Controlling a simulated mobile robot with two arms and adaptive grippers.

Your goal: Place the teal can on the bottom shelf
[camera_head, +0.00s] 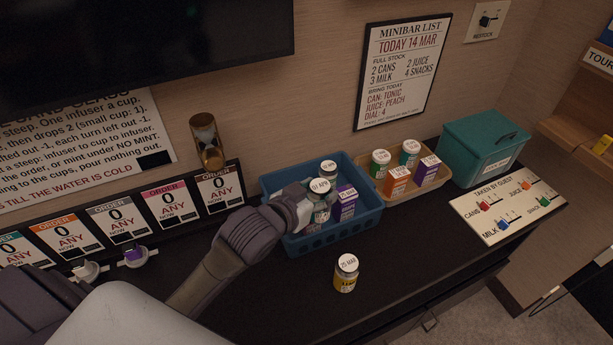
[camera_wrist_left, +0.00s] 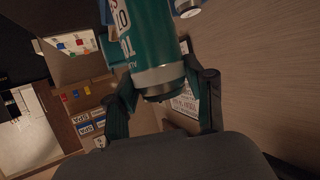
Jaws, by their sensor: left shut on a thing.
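My left gripper (camera_head: 303,207) reaches into the blue basket (camera_head: 334,234) on the dark counter. In the left wrist view its two fingers (camera_wrist_left: 165,103) are shut around a teal can (camera_wrist_left: 150,45) with a white label and a silver end. My right gripper is not in view. I cannot make out the bottom shelf of a minibar in these frames.
The blue basket also holds a purple carton (camera_head: 345,205) and another lidded can (camera_head: 328,168). A tan tray (camera_head: 400,198) holds cans and cartons. A teal bin (camera_head: 478,150) and a switch board (camera_head: 508,208) stand right. A yellow-labelled jar (camera_head: 346,275) stands in front.

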